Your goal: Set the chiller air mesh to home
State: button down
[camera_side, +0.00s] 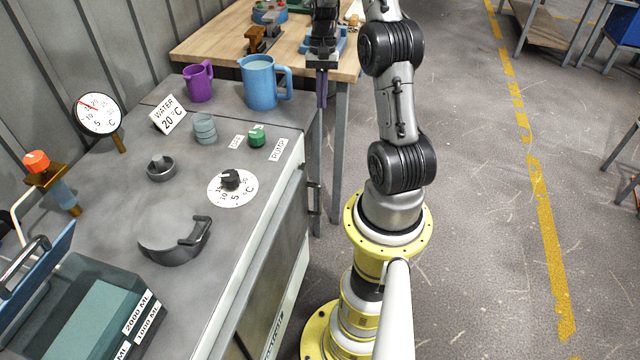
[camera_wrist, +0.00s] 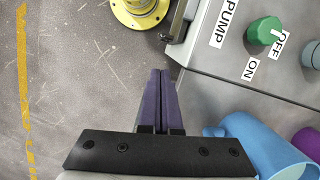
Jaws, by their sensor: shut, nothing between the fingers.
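The chiller (camera_side: 225,265) is the grey-topped cabinet at left, with a dark front side and a handle (camera_side: 314,198). I cannot clearly make out an air mesh; its front is steeply angled and partly cut off by the lower frame edge. On its top are a temperature dial (camera_side: 231,180) with a black knob and a green pump knob (camera_side: 257,136), which also shows in the wrist view (camera_wrist: 264,31). My gripper (camera_side: 321,102) points down past the cabinet's far right corner, beside the blue jug. Its purple fingers (camera_wrist: 160,72) are together and empty.
A blue jug (camera_side: 262,82) and purple mug (camera_side: 199,80) stand at the cabinet's far end. A wooden workbench (camera_side: 205,45) lies behind.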

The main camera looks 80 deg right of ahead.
aim_at(320, 187)
jog(key=d+x, duration=0.1)
jog(key=x, duration=1.9)
jog(key=d+x, duration=0.1)
jog(key=x, duration=0.9)
jog(key=shift+w+d+f, duration=0.3)
jog(key=shift+w+f, duration=0.05)
jog(key=shift+w, duration=0.05)
jog(key=shift+a, duration=2.5)
